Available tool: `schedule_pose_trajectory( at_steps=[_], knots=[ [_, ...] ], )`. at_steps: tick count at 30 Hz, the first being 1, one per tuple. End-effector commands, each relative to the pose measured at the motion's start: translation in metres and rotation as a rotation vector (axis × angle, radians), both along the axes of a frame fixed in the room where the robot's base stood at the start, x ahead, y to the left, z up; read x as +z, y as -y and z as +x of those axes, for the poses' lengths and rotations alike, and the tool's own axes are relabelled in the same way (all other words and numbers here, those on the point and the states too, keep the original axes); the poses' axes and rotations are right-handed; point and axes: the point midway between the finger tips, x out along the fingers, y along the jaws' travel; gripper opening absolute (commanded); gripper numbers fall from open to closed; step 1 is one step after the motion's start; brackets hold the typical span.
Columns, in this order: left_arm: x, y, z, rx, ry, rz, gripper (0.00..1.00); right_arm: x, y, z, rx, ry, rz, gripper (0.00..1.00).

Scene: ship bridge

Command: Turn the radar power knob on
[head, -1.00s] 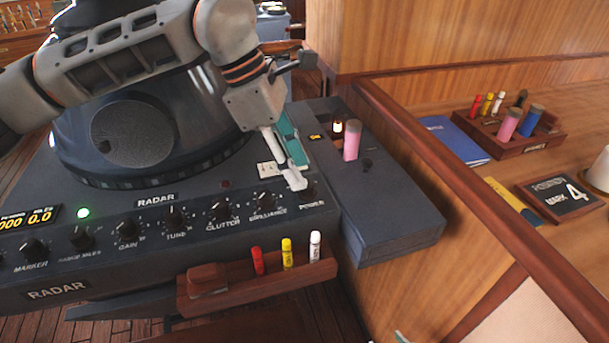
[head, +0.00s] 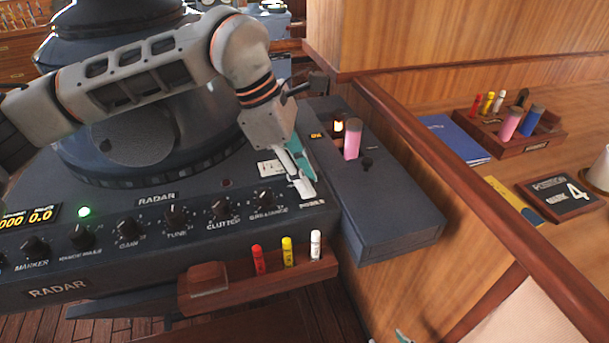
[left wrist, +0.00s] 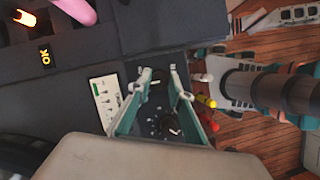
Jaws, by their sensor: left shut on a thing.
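The radar console (head: 230,172) has a row of black knobs along its front edge. The power knob at the right end, above its label (head: 312,203), is hidden by my left gripper in the head view. My left gripper (head: 303,187) points down at that spot, with its fingers shut on the knob. In the left wrist view my left gripper (left wrist: 159,76) has its pale fingertips either side of a dark knob, poorly seen. The brilliance knob (head: 265,198) is just left of the gripper. A small tip of what seems my right gripper (head: 402,337) shows at the bottom edge.
A green lamp (head: 84,211) is lit on the panel. A wooden tray (head: 222,296) with red, yellow and white markers hangs below. A side box (head: 395,222) with a pink cylinder (head: 352,139) and a glowing lamp stands right of the gripper. A wooden rail (head: 440,180) lies beyond.

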Motion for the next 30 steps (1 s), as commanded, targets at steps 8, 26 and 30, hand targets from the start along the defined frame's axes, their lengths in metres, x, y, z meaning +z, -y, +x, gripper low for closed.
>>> schedule_pose_trajectory(
  at_steps=[8, 26, 30],
  knots=[
    [0.002, 0.0, 0.001, -0.082, 0.001, 0.002, 0.0, 0.005, 0.0, 0.001, 0.0, 0.003, 0.0, 0.4],
    [0.004, 0.001, 0.004, -0.56, 0.001, 0.002, 0.0, 0.033, 0.0, 0.006, -0.001, 0.014, 0.0, 0.4],
    [0.004, 0.002, 0.004, -0.653, 0.001, 0.001, 0.0, 0.041, 0.0, 0.007, -0.001, 0.017, 0.0, 0.4]
  ],
)
